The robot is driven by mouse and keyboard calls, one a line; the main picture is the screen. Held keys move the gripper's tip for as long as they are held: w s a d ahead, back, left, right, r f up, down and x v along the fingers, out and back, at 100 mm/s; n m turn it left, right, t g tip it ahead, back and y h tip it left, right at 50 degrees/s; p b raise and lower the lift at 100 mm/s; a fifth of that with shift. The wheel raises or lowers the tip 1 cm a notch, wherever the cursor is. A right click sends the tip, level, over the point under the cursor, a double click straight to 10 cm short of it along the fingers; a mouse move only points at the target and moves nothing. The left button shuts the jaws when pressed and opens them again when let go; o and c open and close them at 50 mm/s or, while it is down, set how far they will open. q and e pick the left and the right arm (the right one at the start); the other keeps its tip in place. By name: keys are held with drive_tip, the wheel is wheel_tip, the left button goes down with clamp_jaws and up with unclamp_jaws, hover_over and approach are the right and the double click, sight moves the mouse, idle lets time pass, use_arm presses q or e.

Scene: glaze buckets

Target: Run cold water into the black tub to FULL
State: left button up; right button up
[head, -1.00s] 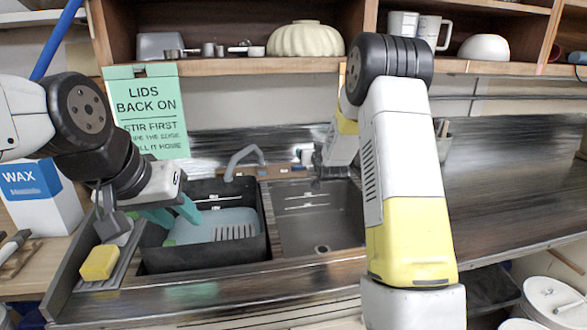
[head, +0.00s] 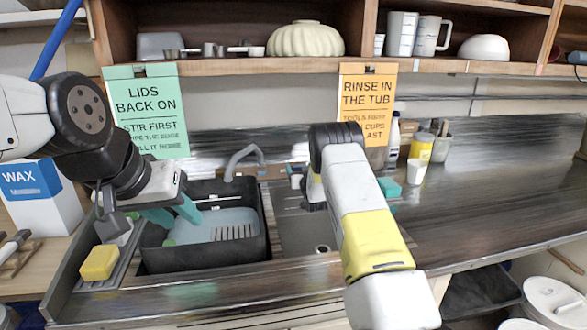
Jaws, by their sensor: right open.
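The black tub (head: 205,261) stands in the left side of the sink, with white marks on its inner back wall. A pale blue surface with a slotted patch (head: 225,222) shows inside; I cannot tell how deep it is. The grey tap (head: 243,155) arches behind the tub. My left gripper (head: 172,213) has its teal fingers apart at the tub's left side, over its inside, and looks empty. My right gripper (head: 388,197) is mostly hidden behind my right forearm; its teal fingertips show apart, right of the sink.
A bare basin (head: 290,225) lies right of the tub, partly behind my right arm. A yellow sponge (head: 99,262) lies at front left. Bottles and a yellow-labelled container (head: 421,147) stand at the back right. The right counter is clear.

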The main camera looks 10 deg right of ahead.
drive_tip(key=shift+w, duration=0.55)
drive_tip(key=c, duration=1.4)
drive_tip(key=shift+n+y, duration=0.5)
drive_tip(key=n+y, duration=0.1)
drive_tip(key=n+g+y, duration=0.1)
drive_tip(key=n, duration=0.1)
drive_tip(key=n+y, duration=0.2)
drive_tip(key=shift+d+g, duration=0.25)
drive_tip(key=shift+g, duration=0.05)
drive_tip(key=shift+w+n+g+y, duration=0.1)
drive_tip(key=shift+n+g+y, duration=1.65)
drive_tip(key=shift+n, duration=0.85)
drive_tip(key=shift+r, duration=0.1)
drive_tip(key=o, duration=1.4)
